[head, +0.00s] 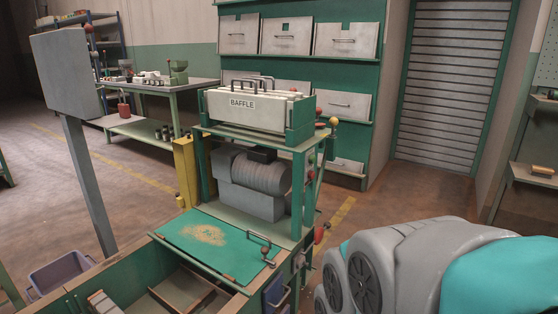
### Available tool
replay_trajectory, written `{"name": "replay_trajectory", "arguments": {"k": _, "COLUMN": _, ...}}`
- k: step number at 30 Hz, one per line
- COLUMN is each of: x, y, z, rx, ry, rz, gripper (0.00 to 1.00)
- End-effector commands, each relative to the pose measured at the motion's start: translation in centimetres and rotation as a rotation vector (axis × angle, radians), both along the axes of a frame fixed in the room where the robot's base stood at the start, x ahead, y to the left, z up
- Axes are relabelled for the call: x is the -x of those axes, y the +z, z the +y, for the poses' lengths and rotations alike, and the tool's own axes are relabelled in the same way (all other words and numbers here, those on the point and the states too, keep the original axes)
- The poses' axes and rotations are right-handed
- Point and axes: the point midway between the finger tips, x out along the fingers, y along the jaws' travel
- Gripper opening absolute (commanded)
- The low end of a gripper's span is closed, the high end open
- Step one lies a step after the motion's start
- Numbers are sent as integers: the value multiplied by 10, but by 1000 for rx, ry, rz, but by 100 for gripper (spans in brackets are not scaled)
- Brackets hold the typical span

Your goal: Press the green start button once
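I cannot make out a green start button in the head view. A grey panel (67,72) on a slanted grey post stands at the left, with a small red knob-like part (88,28) at its right edge; the side facing away is hidden. A green machine frame (306,190) stands in the middle, with a grey motor (262,172) inside it. Small red parts (319,235) show on its right side, too small to identify. My grey and teal arm fills the lower right, but my gripper is not in view.
A green lid (180,238) with tan grains covers part of the hopper in front. A rack marked BAFFLE (242,104) sits on the frame. A yellow post (185,168) stands beside it. A purple bin (62,272) is at lower left. Floor right of the machine is partly clear.

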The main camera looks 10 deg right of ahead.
Motion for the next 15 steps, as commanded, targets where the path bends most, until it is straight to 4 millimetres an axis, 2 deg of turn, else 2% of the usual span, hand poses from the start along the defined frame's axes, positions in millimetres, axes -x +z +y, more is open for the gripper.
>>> {"name": "replay_trajectory", "arguments": {"k": 1, "x": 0, "y": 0, "z": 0, "rx": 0, "ry": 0, "rz": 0, "gripper": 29}}
{"name": "replay_trajectory", "arguments": {"k": 9, "x": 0, "y": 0, "z": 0, "rx": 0, "ry": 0, "rz": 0, "gripper": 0}}
{"name": "replay_trajectory", "arguments": {"k": 15, "x": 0, "y": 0, "z": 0, "rx": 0, "ry": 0, "rz": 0, "gripper": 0}}
